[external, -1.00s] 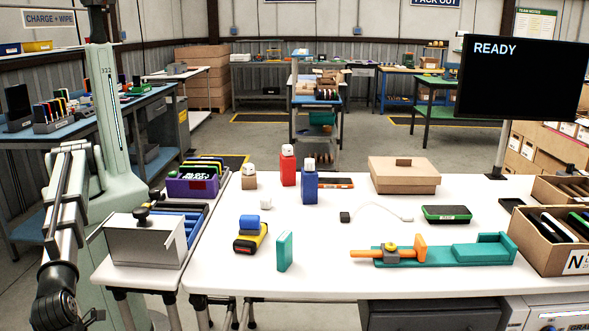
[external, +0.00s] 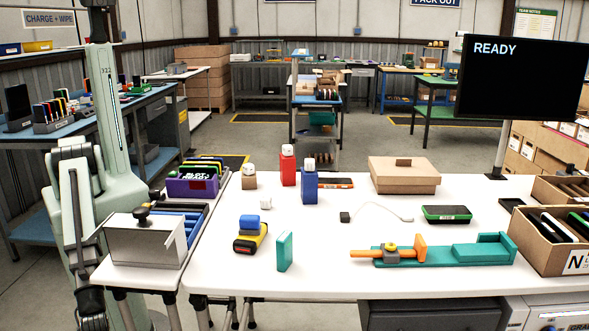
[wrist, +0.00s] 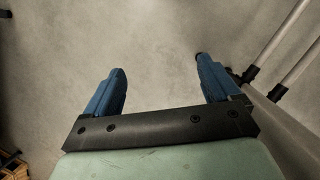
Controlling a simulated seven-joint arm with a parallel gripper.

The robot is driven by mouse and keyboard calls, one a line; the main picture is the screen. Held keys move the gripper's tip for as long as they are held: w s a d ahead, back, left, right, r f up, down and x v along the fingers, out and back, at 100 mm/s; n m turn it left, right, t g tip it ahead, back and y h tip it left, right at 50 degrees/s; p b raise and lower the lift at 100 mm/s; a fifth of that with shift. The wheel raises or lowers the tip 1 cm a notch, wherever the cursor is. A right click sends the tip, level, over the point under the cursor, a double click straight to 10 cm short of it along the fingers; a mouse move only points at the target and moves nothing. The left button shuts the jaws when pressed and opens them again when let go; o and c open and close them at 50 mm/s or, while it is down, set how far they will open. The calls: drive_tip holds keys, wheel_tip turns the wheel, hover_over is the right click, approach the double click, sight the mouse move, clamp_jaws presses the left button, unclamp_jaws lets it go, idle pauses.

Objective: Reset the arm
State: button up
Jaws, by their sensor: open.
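My gripper (wrist: 160,90) shows in the wrist view with its two blue fingers spread wide apart. Nothing is between them, and the grey floor lies beyond. In the external view my arm is folded down beside the pale green column at the left, clear of the white table. The fingers cannot be made out in the external view.
A small stand with a metal box (external: 146,240) and a purple bin (external: 192,185) is close to my arm. The white table (external: 330,260) holds bottles, a teal block (external: 284,251), a teal fixture (external: 450,253) and a brown carton (external: 404,174). Table legs show in the wrist view.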

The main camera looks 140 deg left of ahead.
drive_tip(key=s+a+f+n+g, duration=0.1)
drive_tip(key=s+a+f, duration=0.2)
drive_tip(key=s+a, duration=0.3)
drive_tip(key=s+a+f+n+g, duration=0.1)
drive_tip(key=s+a+f, duration=0.2)
drive_tip(key=s, duration=1.1)
drive_tip(key=a, duration=0.3)
drive_tip(key=shift+a+g, duration=0.2)
drive_tip(key=shift+g, duration=0.2)
drive_tip(key=shift+f, duration=0.1)
